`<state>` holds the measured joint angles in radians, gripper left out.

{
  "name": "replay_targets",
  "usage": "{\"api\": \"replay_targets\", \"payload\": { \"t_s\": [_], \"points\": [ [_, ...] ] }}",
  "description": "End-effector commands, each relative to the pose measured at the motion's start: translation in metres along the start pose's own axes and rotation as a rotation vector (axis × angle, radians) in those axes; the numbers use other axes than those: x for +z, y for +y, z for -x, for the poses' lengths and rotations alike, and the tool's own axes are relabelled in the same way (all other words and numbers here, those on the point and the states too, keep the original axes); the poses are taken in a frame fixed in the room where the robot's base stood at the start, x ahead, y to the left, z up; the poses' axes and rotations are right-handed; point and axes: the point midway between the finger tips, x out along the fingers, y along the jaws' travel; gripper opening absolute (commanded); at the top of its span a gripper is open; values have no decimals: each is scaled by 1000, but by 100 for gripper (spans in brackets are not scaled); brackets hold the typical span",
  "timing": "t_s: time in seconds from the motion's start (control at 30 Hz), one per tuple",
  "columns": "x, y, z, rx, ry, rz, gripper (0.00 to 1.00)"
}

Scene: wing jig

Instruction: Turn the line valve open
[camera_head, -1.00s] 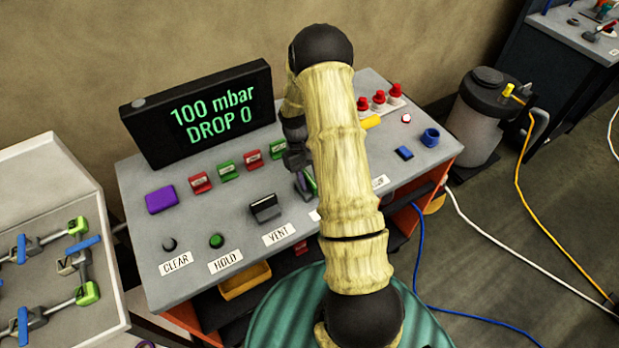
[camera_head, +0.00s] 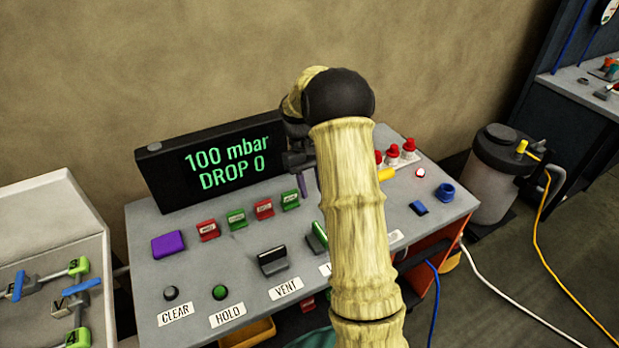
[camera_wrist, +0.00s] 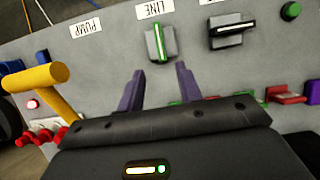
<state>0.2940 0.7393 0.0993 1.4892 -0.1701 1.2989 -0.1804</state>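The line valve (camera_wrist: 160,42) is a grey block with a raised handle bearing a green stripe, below the LINE label in the wrist view. Its handle points toward the label, crosswise to the vent valve's handle. In the head view the line valve (camera_head: 316,238) is partly hidden behind my arm. My gripper (camera_wrist: 160,82) has two purple fingers spread apart with nothing between them. The fingers are apart from the valve handle. In the head view my gripper (camera_head: 302,180) is mostly hidden, above the back part of the console.
The vent valve (camera_wrist: 232,30) sits beside the line valve. A yellow lever (camera_wrist: 45,85) and red-capped knobs (camera_wrist: 38,138) stand at the console's other side. The display (camera_head: 215,162) reads 100 mbar, DROP 0. A purple block (camera_head: 168,244) and small coloured tags lie on the console (camera_head: 225,262).

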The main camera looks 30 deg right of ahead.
Motion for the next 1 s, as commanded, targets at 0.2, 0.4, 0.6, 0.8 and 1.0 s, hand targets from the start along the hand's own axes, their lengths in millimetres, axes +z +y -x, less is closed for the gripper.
{"api": "replay_targets", "payload": {
  "t_s": [0.2,0.4,0.6,0.8,1.0],
  "points": [
    [-1,0,27,1,2,1,35],
    [0,0,30,0,-1,1,35],
    [0,0,30,1,-1,1,35],
    [1,-1,30,2,4,1,35],
    [14,-22,30,16,69,7,35]
  ]
}}
